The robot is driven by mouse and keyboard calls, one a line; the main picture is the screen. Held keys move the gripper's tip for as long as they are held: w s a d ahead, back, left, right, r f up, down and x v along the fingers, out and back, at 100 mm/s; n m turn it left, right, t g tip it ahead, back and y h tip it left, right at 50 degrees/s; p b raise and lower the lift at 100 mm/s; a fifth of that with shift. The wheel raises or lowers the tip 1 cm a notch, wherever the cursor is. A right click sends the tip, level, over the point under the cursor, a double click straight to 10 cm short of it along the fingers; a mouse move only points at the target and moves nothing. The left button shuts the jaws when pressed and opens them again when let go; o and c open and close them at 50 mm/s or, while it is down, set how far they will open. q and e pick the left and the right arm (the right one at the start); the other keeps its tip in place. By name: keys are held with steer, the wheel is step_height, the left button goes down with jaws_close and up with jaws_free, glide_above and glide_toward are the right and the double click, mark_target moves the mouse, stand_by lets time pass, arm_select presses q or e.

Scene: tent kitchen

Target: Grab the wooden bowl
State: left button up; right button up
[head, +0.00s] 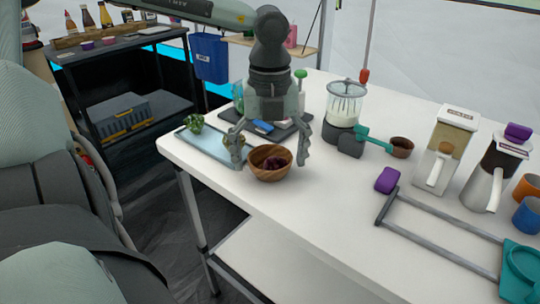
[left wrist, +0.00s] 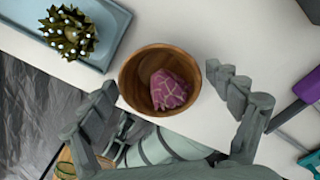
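The wooden bowl (head: 262,174) stands on the white table near its front left edge, with a dark purplish piece (head: 274,163) inside. My left gripper (head: 268,160) reaches down from above with its fingers spread, one on each side of the bowl. In the left wrist view the bowl (left wrist: 128,84) lies between the open fingers, and the piece in it is pink with pale lines (left wrist: 168,90). I cannot tell whether a finger touches the rim. My right gripper is not in view.
A blue-grey tray (head: 212,146) with a green spiky item (head: 195,123) lies left of the bowl. The table front right of the bowl is clear.

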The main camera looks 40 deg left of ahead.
arm_select(q)
steer(key=c, duration=1)
steer(key=shift+r, duration=0.2)
